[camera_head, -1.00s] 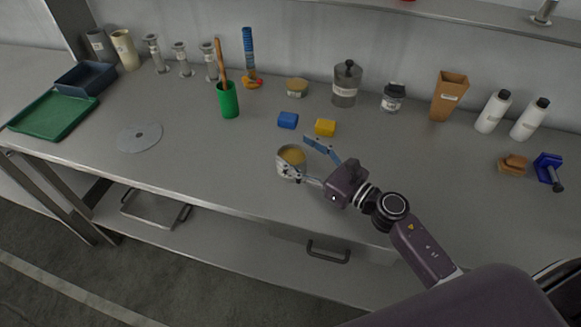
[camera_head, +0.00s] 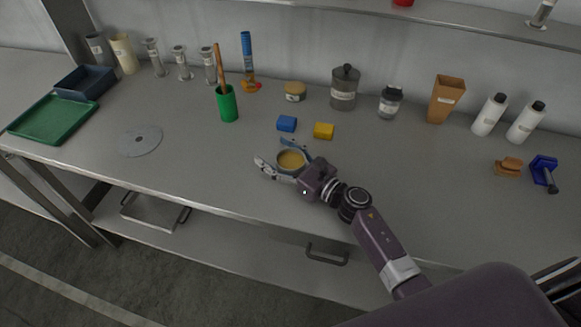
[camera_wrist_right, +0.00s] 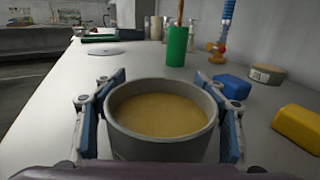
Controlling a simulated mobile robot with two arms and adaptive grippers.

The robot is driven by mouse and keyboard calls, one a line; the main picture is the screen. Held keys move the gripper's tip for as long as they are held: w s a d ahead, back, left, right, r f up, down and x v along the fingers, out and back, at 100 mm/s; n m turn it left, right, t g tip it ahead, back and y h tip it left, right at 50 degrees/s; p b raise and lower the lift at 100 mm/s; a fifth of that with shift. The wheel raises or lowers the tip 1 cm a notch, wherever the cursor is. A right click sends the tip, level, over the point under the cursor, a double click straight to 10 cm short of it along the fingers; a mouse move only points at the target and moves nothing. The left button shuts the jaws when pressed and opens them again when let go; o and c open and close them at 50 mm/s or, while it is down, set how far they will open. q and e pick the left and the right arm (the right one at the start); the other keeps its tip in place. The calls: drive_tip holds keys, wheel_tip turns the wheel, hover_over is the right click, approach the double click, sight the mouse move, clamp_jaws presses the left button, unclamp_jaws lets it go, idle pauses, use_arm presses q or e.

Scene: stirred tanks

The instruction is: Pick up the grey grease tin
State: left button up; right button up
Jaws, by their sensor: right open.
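The grey grease tin (camera_head: 291,160) is an open round tin with yellow-tan grease in it, upright near the middle of the bench. In the right wrist view the tin (camera_wrist_right: 160,118) fills the middle of the picture. My right gripper (camera_head: 275,152) is open, with one finger on each side of the tin. In the right wrist view the blue-padded fingers (camera_wrist_right: 165,110) flank the tin's wall; a narrow gap shows at the left, and contact at the right is hard to tell. The tin's base is hidden. My left gripper is not in view.
A blue block (camera_head: 287,124) and a yellow block (camera_head: 324,131) lie just behind the tin. A green cup (camera_head: 227,104) with a brown-handled tool stands back left. A small round tin (camera_head: 295,92) and a lidded jar (camera_head: 344,88) stand further back. The bench between tin and disc (camera_head: 140,140) is clear.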

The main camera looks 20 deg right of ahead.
drive_tip(key=shift+s, duration=0.1)
drive_tip(key=shift+c, duration=0.7)
drive_tip(key=c, duration=1.2)
drive_tip(key=c, duration=0.3)
